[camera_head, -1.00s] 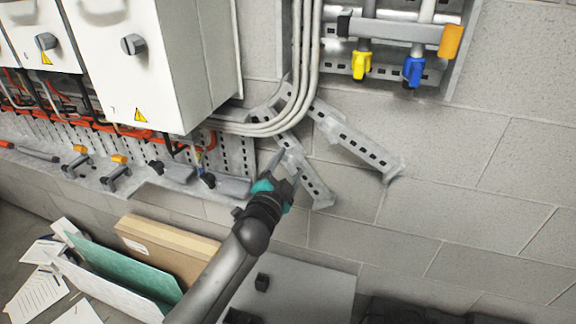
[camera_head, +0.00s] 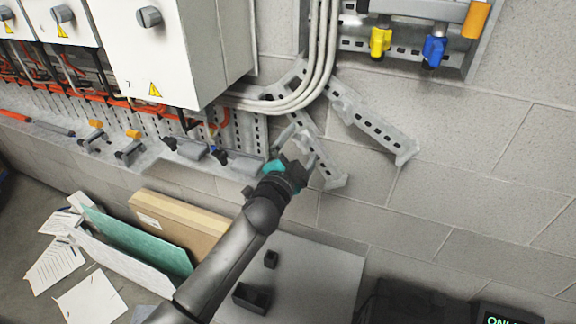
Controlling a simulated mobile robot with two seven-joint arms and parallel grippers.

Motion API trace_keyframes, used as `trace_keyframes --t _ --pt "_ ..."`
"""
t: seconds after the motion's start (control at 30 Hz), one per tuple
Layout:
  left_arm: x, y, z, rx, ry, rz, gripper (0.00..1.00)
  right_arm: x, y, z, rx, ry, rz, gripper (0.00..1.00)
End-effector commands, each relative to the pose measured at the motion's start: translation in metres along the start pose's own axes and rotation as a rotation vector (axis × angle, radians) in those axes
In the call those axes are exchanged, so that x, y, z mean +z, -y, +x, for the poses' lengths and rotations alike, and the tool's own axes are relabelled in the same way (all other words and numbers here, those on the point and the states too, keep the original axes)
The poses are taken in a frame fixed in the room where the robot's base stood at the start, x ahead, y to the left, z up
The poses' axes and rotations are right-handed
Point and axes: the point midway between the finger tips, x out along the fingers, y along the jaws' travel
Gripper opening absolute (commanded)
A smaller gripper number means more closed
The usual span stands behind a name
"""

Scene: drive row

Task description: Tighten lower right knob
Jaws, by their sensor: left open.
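Grey rotary knobs sit on the fronts of the white cabinets at the upper left: one on the nearest cabinet (camera_head: 150,17), and others farther left (camera_head: 62,14). A yellow valve handle (camera_head: 380,42) and a blue valve handle (camera_head: 435,51) hang from pipes at the upper right. I cannot tell which of these is the lower right knob. My left gripper (camera_head: 297,150) is open and empty, in front of the slanted metal bracket below the bent conduits. It is apart from all the knobs and handles. My right gripper is out of view.
Slanted perforated brackets (camera_head: 372,126) stick out from the block wall. Grey conduits (camera_head: 300,98) bend beside the cabinet. Below are a cardboard box (camera_head: 178,224), a green folder (camera_head: 135,240), loose papers (camera_head: 90,303) and a grey tabletop (camera_head: 315,275). The wall at right is bare.

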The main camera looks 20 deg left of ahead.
Motion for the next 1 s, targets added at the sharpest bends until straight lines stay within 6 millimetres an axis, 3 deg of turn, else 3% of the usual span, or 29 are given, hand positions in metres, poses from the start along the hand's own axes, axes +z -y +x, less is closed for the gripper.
trace_keyframes --t 0.7,1.0 --pt "0.001 -0.001 -0.114 0.001 0.002 0.0 1.0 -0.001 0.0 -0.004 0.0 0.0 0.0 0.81" --pt "0.0 0.0 -0.142 0.0 0.001 0.001 1.0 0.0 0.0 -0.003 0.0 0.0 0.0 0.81"
